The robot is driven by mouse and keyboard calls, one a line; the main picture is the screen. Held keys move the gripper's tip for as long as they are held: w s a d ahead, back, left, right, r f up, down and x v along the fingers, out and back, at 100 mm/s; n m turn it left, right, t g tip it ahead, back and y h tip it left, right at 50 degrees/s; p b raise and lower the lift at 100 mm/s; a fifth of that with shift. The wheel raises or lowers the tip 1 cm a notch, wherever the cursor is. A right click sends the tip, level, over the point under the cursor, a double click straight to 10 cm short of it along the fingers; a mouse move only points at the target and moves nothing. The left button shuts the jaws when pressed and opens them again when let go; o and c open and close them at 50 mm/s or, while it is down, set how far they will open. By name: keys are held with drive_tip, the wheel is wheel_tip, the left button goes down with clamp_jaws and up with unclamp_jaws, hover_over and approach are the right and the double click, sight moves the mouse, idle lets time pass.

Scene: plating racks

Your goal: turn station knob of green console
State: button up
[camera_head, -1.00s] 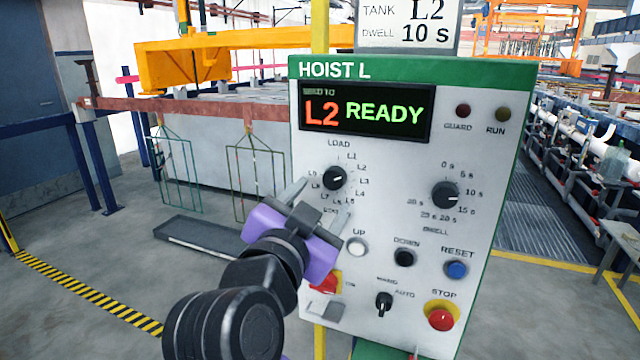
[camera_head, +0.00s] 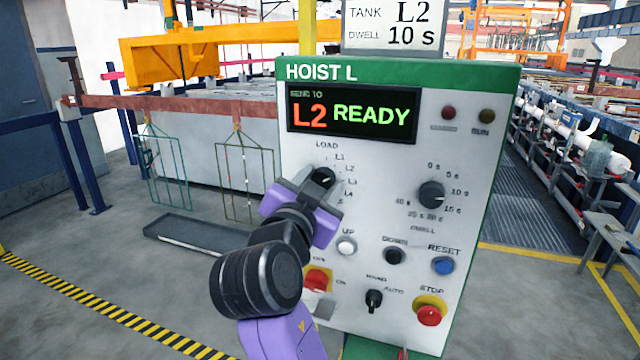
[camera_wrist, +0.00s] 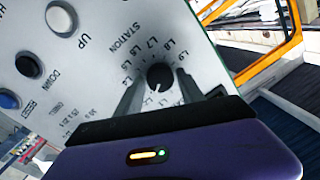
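The green-topped console (camera_head: 400,72) labelled HOIST L stands upright, and its display reads "L2 READY". The black station knob (camera_head: 323,176) is on the left of its face, ringed by labels from LOAD through L1, L2 and on. It also shows in the wrist view (camera_wrist: 160,77), with a pale mark on its face. My gripper (camera_wrist: 160,73) is open, with one finger on each side of the knob and a gap visible to it. In the head view my gripper (camera_head: 319,187) covers the lower left labels.
The dwell knob (camera_head: 431,195) is to the right. Below are the white UP button (camera_head: 346,246), black DOWN button (camera_head: 394,255), blue RESET button (camera_head: 443,266), red STOP button (camera_head: 429,315) and a mode switch (camera_head: 373,300). Hanging racks (camera_head: 245,175) stand left of the console.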

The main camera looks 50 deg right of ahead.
clamp_jaws()
drive_tip(key=shift+r+n+p, duration=0.1)
drive_tip(key=shift+n+p, duration=0.2)
drive_tip(key=n+p, duration=0.4)
drive_tip(key=n, duration=0.1)
drive_tip(key=shift+r+n, duration=0.2)
drive_tip(key=shift+n, duration=0.1)
drive_tip(key=n+p, duration=0.2)
drive_tip(key=n, duration=0.1)
drive_tip(key=shift+w+g+p, duration=0.1)
drive_tip(key=shift+g+p, duration=0.2)
drive_tip(key=shift+p, duration=0.05)
drive_tip(key=shift+f+n+p, duration=0.15)
drive_tip(key=shift+n+p, duration=0.75)
drive_tip(key=shift+n, duration=0.2)
drive_tip(key=shift+o, duration=2.2)
unclamp_jaws()
